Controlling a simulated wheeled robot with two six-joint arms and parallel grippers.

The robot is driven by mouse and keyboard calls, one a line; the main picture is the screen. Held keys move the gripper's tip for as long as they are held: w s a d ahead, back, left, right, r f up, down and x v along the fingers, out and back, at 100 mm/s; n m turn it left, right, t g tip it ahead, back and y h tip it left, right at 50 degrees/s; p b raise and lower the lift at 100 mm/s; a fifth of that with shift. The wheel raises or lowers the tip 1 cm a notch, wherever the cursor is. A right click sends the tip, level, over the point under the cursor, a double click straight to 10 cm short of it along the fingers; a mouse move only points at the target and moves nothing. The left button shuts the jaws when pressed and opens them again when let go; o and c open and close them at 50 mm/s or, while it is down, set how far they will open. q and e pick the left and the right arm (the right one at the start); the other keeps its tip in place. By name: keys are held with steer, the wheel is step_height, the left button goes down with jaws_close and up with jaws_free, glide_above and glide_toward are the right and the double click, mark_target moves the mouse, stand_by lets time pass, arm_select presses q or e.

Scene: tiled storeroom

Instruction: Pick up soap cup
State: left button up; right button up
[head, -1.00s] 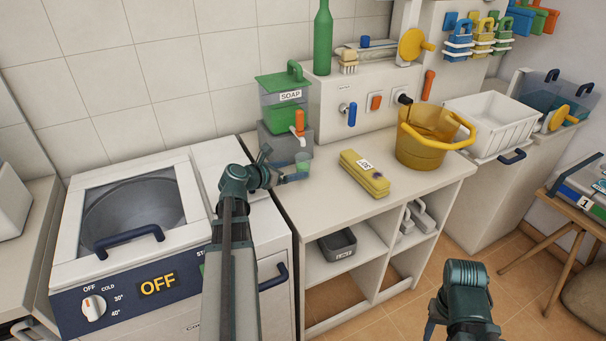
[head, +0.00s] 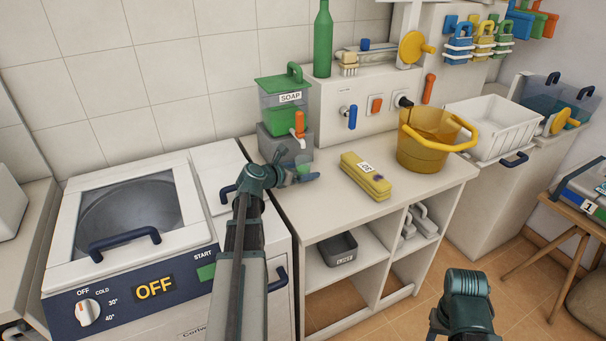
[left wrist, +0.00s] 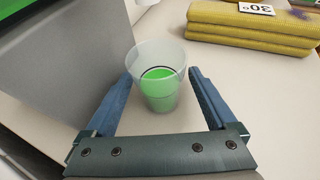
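The soap cup (left wrist: 158,88), a small translucent cup with green liquid in it, stands upright on the counter below the orange-handled tap of the soap dispenser (head: 285,104). It also shows in the head view (head: 304,161), partly covered by my gripper. My left gripper (left wrist: 160,72) is open, with one blue finger on each side of the cup. Gaps show between the fingers and the cup's lower part; I cannot tell whether the tips touch it. My right gripper is out of view; only my right arm shows at the bottom right of the head view.
Yellow folded cloths (head: 366,175) lie right of the cup, and a yellow bucket (head: 424,153) stands beyond them. The dispenser's grey base (left wrist: 65,65) is close on the left. A washing machine (head: 150,290) stands left of the counter (head: 340,215). The counter's front is clear.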

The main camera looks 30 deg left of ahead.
arm_select(q)
jaws_close()
steer(key=shift+r, duration=0.25)
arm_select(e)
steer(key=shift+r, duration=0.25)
